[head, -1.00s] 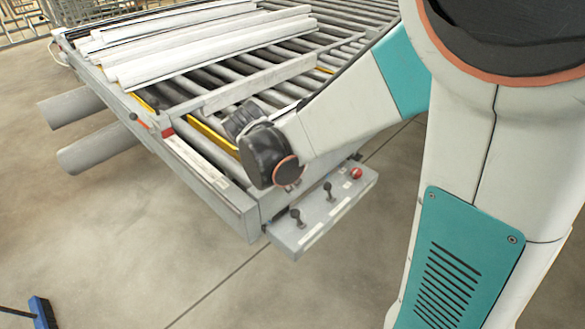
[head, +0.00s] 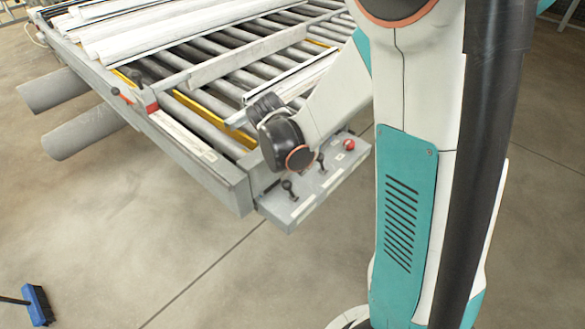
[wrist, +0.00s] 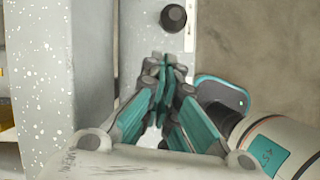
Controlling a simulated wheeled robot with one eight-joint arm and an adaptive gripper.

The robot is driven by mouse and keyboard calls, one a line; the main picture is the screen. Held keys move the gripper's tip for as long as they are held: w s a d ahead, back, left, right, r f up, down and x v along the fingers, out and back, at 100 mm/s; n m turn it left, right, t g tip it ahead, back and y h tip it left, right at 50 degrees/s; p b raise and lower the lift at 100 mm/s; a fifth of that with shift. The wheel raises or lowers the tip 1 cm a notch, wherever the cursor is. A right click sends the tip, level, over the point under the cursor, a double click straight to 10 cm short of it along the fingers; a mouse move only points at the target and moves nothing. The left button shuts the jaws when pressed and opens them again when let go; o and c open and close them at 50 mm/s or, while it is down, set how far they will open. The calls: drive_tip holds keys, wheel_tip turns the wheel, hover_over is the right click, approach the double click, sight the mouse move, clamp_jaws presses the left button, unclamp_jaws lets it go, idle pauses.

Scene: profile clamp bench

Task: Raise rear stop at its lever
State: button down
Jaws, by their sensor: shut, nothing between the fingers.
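A grey control box (head: 318,192) hangs at the bench corner. It carries two upright black levers, a near one (head: 288,188) and a farther one (head: 321,162); I cannot read which is the rear stop's. My gripper (wrist: 164,72) is shut and empty in the wrist view, its fingertips over the box's strip. A round black lever knob (wrist: 173,17) shows just beyond the fingertips, apart from them in the picture; I cannot tell which lever it is. In the head view my wrist hides the fingers, above and behind the near lever. I cannot identify the rear stop itself.
A red button (head: 349,144) sits at the box's far end. The roller bench (head: 200,165) carries long pale profiles (head: 160,35) and a grey crossbar (head: 235,62). Two grey cylinders (head: 70,135) stick out at left. A blue broom (head: 38,305) lies on otherwise open floor.

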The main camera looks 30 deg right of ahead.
drive_tip(key=shift+w+d+r, duration=0.1)
drive_tip(key=shift+d+r, duration=0.1)
drive_tip(key=shift+d, duration=0.5)
drive_tip(key=shift+w+d+r+y, duration=0.1)
drive_tip(key=shift+d+r+y, duration=0.2)
drive_tip(key=shift+d+r+p, duration=0.1)
drive_tip(key=shift+p, duration=0.2)
drive_tip(key=w+d+r+g+y+p, duration=0.1)
drive_tip(key=w+d+r+y, duration=0.1)
drive_tip(key=d, duration=0.4)
drive_tip(key=shift+w+d+y, duration=0.25)
drive_tip(key=shift+d+y, duration=0.05)
drive_tip(key=shift+y, duration=0.3)
idle(0.4)
